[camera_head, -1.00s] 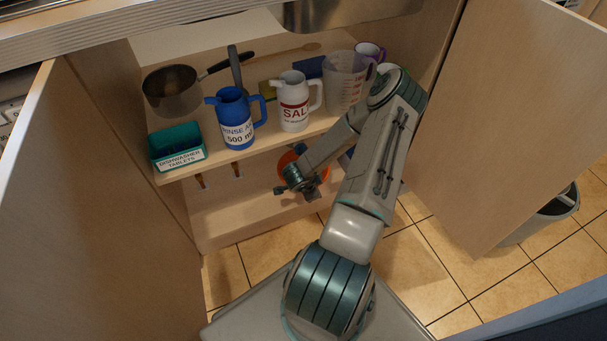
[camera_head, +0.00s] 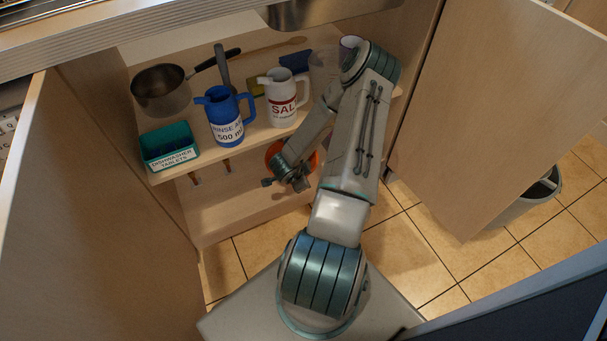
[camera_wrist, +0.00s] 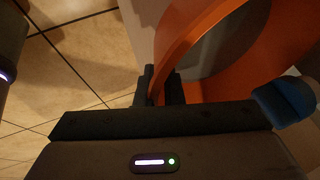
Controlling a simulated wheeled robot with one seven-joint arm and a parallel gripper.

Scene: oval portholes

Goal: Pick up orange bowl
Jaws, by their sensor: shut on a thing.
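The orange bowl (camera_head: 276,152) is in the lower part of the open cabinet, below the shelf, partly hidden behind my wrist in the head view. In the wrist view the bowl (camera_wrist: 262,70) is close up, its rim running down to the fingers. My gripper (camera_wrist: 160,88) is shut on the bowl's rim. In the head view my gripper (camera_head: 300,184) is at the bowl's near side, its fingers mostly hidden by my wrist. I cannot tell whether the bowl touches the cabinet floor.
The shelf (camera_head: 215,150) above holds a pot (camera_head: 160,92), a teal box (camera_head: 170,147), a blue jug (camera_head: 226,118) and a white salt jug (camera_head: 283,100). Open doors stand on both sides. A blue object (camera_wrist: 285,100) sits close to the bowl. A bin (camera_head: 530,195) is at right.

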